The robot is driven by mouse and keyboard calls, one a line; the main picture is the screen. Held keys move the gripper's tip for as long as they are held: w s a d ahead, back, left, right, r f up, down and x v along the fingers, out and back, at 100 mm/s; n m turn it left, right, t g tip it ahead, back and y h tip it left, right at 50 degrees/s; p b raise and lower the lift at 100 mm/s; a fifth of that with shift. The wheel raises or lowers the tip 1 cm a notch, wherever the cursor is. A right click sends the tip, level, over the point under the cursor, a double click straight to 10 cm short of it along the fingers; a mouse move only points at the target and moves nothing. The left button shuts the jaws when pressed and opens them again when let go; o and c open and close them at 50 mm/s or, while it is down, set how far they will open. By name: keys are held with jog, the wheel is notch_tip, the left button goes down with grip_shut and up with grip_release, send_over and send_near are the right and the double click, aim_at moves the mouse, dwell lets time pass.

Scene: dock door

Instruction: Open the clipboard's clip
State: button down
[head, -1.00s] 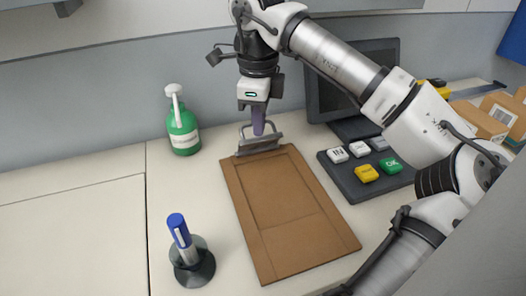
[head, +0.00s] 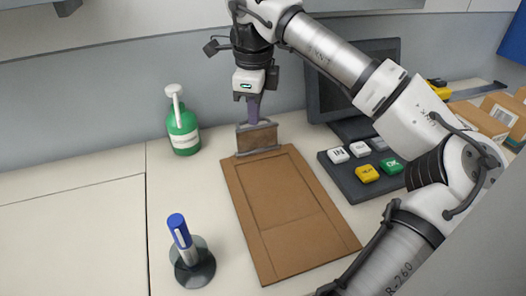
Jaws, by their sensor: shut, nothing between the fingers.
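The brown clipboard (head: 288,215) lies flat on the counter. Its clip (head: 257,139) is at the far end and stands raised, a grey frame with a brown area showing inside it. My gripper (head: 254,115) is above the clip, pointing down. Its purple fingers are closed together with nothing between them. Their tips are at the clip's top edge; I cannot tell whether they touch it or sit just behind it.
A green pump bottle (head: 183,132) stands left of the clip. A blue-capped pen in a round holder (head: 192,262) stands at front left. A keypad (head: 347,181) and a dark monitor (head: 330,92) are to the right. Cardboard boxes (head: 496,118) are at far right. The left counter is clear.

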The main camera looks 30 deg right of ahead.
jog(key=f, duration=0.3)
jog(key=shift+s+a+g, duration=0.15)
jog(key=shift+s+g, duration=0.05)
jog(key=shift+g, duration=0.2)
jog(key=shift+r+p, duration=0.35)
jog(key=shift+r, duration=0.05)
notch_tip(320, 180, up, 6)
jog(key=p, duration=0.4)
jog(key=shift+w+d+r+p, duration=0.15)
jog(key=shift+w+d+p, duration=0.15)
jog(key=shift+w+p, duration=0.1)
